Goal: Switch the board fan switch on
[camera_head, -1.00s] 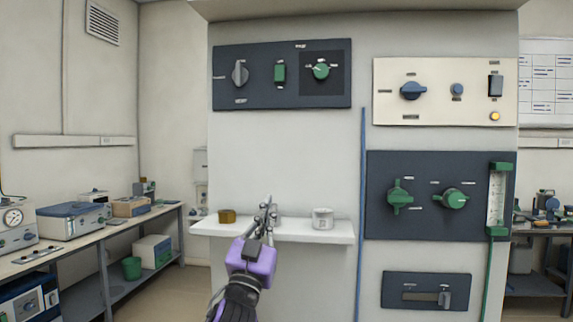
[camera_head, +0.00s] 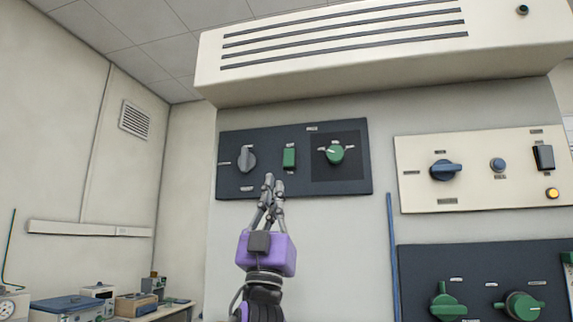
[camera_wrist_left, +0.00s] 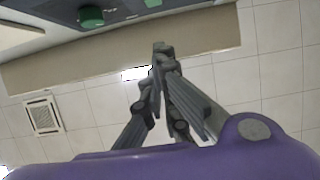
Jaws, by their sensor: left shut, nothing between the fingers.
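A cream panel (camera_head: 415,195) at the right has a black rocker switch (camera_head: 543,157). The labels are too small to read, so which is the board fan switch I cannot tell. In the left wrist view the shut fingertips (camera_wrist_left: 161,50) point up, with a green control (camera_wrist_left: 91,16) at upper left.
A vented cream hood (camera_head: 340,75) juts out above the panels. A blue pipe (camera_head: 394,260) runs down the wall. A lower dark panel (camera_head: 480,270) stands at the right.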

